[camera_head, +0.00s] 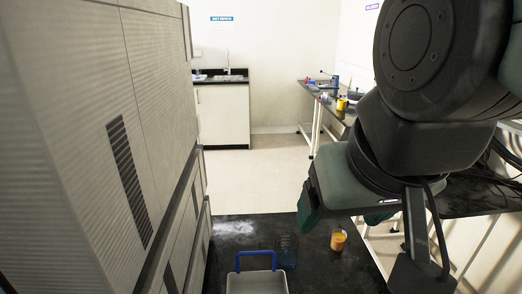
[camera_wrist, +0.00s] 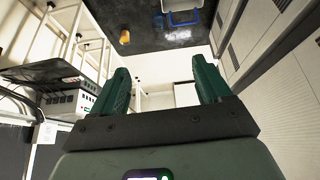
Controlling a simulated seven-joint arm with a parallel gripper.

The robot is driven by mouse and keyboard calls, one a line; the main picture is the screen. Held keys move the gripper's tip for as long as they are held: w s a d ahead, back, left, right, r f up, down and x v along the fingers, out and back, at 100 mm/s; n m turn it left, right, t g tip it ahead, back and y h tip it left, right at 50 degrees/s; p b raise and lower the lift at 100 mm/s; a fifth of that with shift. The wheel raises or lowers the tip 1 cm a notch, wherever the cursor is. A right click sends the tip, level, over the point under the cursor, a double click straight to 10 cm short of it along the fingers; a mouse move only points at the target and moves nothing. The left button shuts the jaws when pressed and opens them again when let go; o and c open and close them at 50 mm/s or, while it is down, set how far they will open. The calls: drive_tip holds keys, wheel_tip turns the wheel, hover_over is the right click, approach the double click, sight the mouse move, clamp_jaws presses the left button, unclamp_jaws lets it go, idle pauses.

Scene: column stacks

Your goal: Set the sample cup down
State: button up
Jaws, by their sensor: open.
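An orange cup (camera_head: 338,239), which looks like the sample cup, stands upright on a black tabletop (camera_head: 325,275). It also shows near the top of the wrist view (camera_wrist: 125,37), apart from the fingers. My gripper (camera_head: 343,218) appears above and around the cup's area in the head view, but its height over the table is hard to judge. In the wrist view my gripper (camera_wrist: 162,72) has its two green fingers wide apart with nothing between them.
A grey tray with a blue handle (camera_head: 257,253) and a clear blue container (camera_head: 288,252) stand left of the cup. A large grey cabinet (camera_head: 95,130) fills the left side. A side bench behind holds a yellow container (camera_head: 341,103). The tabletop right of the cup looks clear.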

drive_tip(key=w+r+n, duration=0.1)
drive_tip(key=w+r, duration=0.2)
drive_tip(key=w, duration=0.7)
drive_tip(key=n+g, duration=0.6)
drive_tip(key=n, duration=0.7)
hover_over(338, 240)
drive_tip(key=w+d, duration=0.1)
drive_tip(key=w, duration=0.1)
wheel_tip(338, 240, down, 35)
wheel_tip(338, 240, down, 5)
drive_tip(key=shift+s+d, duration=0.1)
drive_tip(key=shift+d, duration=0.05)
drive_tip(key=shift+f, duration=3.15)
